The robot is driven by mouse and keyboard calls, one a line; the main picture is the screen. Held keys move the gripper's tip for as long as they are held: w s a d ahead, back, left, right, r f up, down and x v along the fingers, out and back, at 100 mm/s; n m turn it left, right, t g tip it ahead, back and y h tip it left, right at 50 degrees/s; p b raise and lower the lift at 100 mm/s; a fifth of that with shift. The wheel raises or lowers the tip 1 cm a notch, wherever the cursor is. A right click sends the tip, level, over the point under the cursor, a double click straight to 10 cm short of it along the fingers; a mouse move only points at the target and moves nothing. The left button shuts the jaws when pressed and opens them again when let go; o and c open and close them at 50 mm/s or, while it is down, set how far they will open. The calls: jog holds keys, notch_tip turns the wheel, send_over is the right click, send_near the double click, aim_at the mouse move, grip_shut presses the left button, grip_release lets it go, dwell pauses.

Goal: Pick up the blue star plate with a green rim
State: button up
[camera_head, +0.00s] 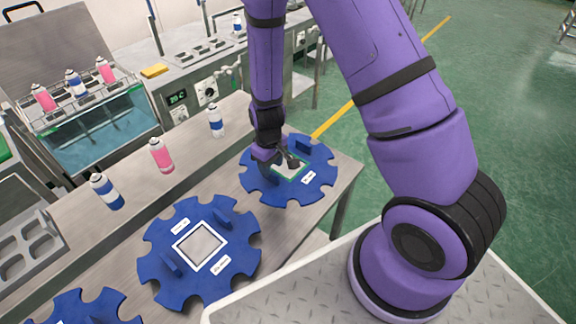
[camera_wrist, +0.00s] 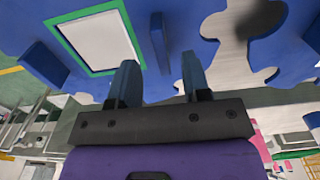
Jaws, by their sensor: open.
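The blue star plate with a green rim (camera_head: 318,183) lies flat at the right end of the bench. A green frame surrounds its pale central square, and upright blue tabs stand on it. It fills much of the wrist view, where the green-rimmed square (camera_wrist: 100,41) is at upper left. My gripper (camera_head: 280,162) is over this plate, hiding part of its left side. In the wrist view my gripper (camera_wrist: 159,62) is open, its fingers apart. One tab (camera_wrist: 157,41) shows between the fingertips in the picture; I cannot tell whether it is between them in depth or touched.
A second blue star plate (camera_head: 158,245) with a white-rimmed square lies to the left, and part of a third (camera_head: 75,310) shows at lower left. A blue-banded can (camera_head: 216,121), a pink can (camera_head: 162,155) and another blue-banded can (camera_head: 106,191) stand along the bench.

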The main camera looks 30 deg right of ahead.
aim_at(277, 190)
jog(key=shift+w+a+f, duration=0.1)
jog(key=shift+f, duration=1.8)
grip_shut()
